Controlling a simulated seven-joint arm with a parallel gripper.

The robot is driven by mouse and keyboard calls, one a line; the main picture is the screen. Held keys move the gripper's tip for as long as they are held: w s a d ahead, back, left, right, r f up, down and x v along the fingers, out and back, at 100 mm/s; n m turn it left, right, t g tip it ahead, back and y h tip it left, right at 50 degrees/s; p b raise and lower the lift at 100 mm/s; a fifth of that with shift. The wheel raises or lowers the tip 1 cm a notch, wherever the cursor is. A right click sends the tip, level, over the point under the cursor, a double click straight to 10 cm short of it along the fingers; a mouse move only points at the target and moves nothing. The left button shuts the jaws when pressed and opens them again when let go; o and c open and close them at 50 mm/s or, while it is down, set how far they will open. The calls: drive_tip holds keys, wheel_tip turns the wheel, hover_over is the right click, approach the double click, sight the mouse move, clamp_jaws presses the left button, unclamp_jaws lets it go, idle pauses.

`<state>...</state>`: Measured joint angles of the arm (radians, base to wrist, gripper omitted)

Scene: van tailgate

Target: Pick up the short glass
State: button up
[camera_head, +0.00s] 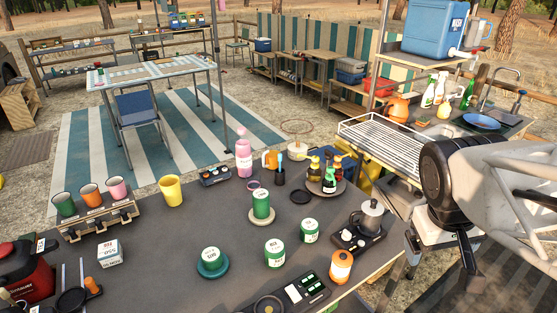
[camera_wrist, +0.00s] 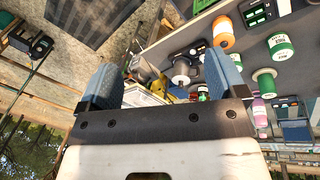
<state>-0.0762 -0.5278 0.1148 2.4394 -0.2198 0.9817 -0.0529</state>
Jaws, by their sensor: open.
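I cannot pick out a clear short glass in either view. The nearest in shape is a yellow tumbler-like cup (camera_head: 170,190), upright on the dark tabletop (camera_head: 150,260) at the left in the head view. Green (camera_head: 64,204), orange (camera_head: 91,195) and pink (camera_head: 117,188) cups stand in a holder beside it. My gripper (camera_wrist: 160,82) shows in the wrist view with its two blue fingers wide apart and nothing held between them. My arm is at the right in the head view, beyond the table's right end, far from these cups.
Green-and-white tins (camera_head: 275,253) stand mid-table. A wire rack (camera_head: 385,148) lies behind. The tabletop in front of the yellow cup is partly clear.

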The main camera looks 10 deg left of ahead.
drive_tip(key=w+a+f+n+t+h, duration=0.1)
drive_tip(key=w+a+f+n+h, duration=0.15)
drive_tip(key=w+a+n, duration=0.55)
drive_tip(key=w+a+f+n+t+h, duration=0.1)
drive_tip(key=w+a+n+t+h, duration=0.15)
drive_tip(key=w, duration=0.95)
drive_tip(key=w+a+f+n+t+h, duration=0.1)
drive_tip(key=w+a+n+h, duration=0.2)
drive_tip(key=w+a+n, duration=0.5)
drive_tip(key=w+a+f+n+t+y, duration=0.1)
drive_tip(key=w+a+f+n+t, duration=0.2)
drive_tip(key=a, duration=0.7)
drive_tip(key=w+a+f+n+t+y, duration=0.1)
drive_tip(key=w+a+f+n+t, duration=0.3)
drive_tip(key=a, duration=0.7)
drive_tip(key=w+a+f+n+t+y, duration=0.2)
drive_tip(key=a+f, duration=0.5)
drive_tip(key=a, duration=0.4)
drive_tip(key=w+n+t, duration=0.1)
drive_tip(key=w+n, duration=0.1)
drive_tip(key=shift+w+a+f+t, duration=0.25)
drive_tip(key=shift+w+f+t, duration=0.05)
drive_tip(key=shift+t, duration=0.05)
drive_tip(key=shift+n, duration=0.25)
